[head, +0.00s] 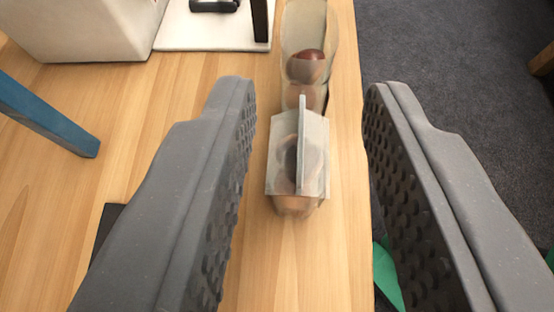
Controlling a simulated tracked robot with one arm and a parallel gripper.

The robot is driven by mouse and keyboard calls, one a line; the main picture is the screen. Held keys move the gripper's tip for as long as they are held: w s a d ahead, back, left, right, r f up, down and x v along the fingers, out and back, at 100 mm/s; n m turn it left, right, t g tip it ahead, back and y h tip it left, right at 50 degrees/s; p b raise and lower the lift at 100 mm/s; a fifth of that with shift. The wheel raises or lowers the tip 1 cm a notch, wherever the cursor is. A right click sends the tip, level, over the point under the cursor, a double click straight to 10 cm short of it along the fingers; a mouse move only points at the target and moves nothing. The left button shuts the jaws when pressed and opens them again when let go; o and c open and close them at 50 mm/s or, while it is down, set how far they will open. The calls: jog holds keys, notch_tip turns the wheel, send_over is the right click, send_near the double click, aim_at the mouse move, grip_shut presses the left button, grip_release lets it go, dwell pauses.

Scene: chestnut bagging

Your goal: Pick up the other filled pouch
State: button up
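Two translucent pouches with brown chestnuts inside stand in line near the right edge of the wooden table. The nearer pouch (313,180) has a pale upright fin along its top and dark contents showing through. The farther pouch (305,35) is just behind it, with a reddish-brown chestnut (306,66) visible in it. I cannot tell whether the two pouches touch. My gripper (308,95) is wide open and empty. Its two grey, dimpled fingers lie to the left and right of the nearer pouch, apart from it.
The wooden table (180,90) is mostly clear left of the pouches, and its right edge runs close beside them. A cream container (85,25) and a white board (205,28) are at the back left. A blue bar (45,115) juts in from the left. Dark carpet (440,60) lies beyond the right edge.

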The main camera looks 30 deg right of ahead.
aim_at(310, 39)
jog(key=x, duration=0.2)
jog(key=b+x, duration=0.1)
jog(key=x, duration=0.5)
jog(key=shift+f, duration=0.35)
jog(key=shift+s+f+b+x, duration=0.15)
jog(key=shift+b+x, duration=0.2)
jog(key=shift+x, duration=0.5)
jog(key=shift+f+b+x, duration=0.1)
jog(key=shift+b+x, duration=0.25)
jog(key=shift+x, duration=0.55)
jog(key=shift+s+f+b+x, duration=0.15)
jog(key=shift+b+x, duration=0.2)
jog(key=shift+x, duration=0.5)
grip_shut()
